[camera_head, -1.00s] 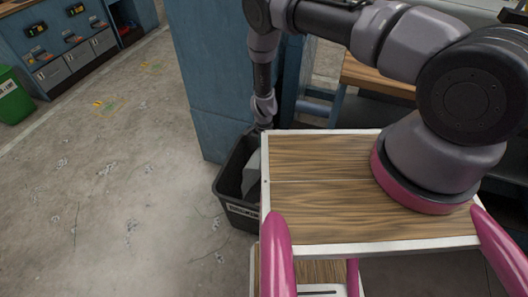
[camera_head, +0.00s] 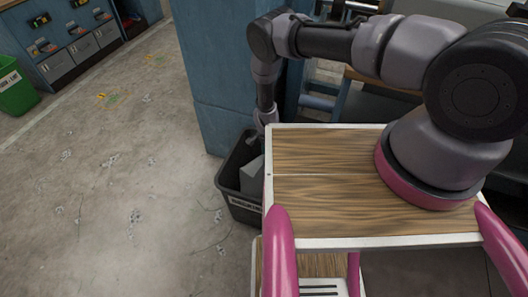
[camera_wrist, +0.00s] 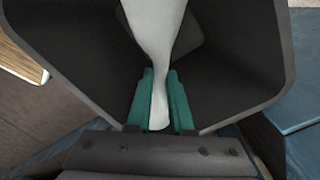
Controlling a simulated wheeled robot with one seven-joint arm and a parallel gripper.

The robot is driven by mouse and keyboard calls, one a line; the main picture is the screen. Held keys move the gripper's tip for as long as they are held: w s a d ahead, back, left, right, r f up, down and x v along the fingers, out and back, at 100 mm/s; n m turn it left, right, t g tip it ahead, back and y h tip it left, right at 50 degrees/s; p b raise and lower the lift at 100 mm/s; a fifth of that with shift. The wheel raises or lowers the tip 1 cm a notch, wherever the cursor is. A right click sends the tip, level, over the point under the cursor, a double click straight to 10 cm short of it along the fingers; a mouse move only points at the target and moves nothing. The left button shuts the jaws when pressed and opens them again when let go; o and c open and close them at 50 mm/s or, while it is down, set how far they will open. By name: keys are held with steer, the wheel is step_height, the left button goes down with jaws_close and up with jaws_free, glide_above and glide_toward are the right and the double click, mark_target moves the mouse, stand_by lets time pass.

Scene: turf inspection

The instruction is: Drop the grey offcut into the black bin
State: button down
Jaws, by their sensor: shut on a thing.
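The black bin (camera_head: 241,208) stands on the floor left of my wood-topped base, with a pale label on its front. In the wrist view its dark walls (camera_wrist: 262,75) surround the fingers. The grey offcut (camera_wrist: 155,25) is pale, narrowing to a thin waist between the teal fingers. My gripper (camera_wrist: 160,82) is shut on the offcut at the bin's mouth. In the head view the offcut (camera_head: 252,177) shows inside the bin's opening, its right side hidden by my deck edge. I cannot tell whether it touches the bin's bottom or walls.
A blue cabinet or pillar (camera_head: 212,80) rises right behind the bin. A green bin (camera_head: 17,92) and a blue workbench (camera_head: 70,45) stand at the far left. The concrete floor left of the black bin is open, with small scattered debris.

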jaws_free()
stand_by(0.6)
steer(key=shift+r, duration=2.8)
step_height(320, 180, up, 11)
steer(key=shift+w+f, duration=0.1)
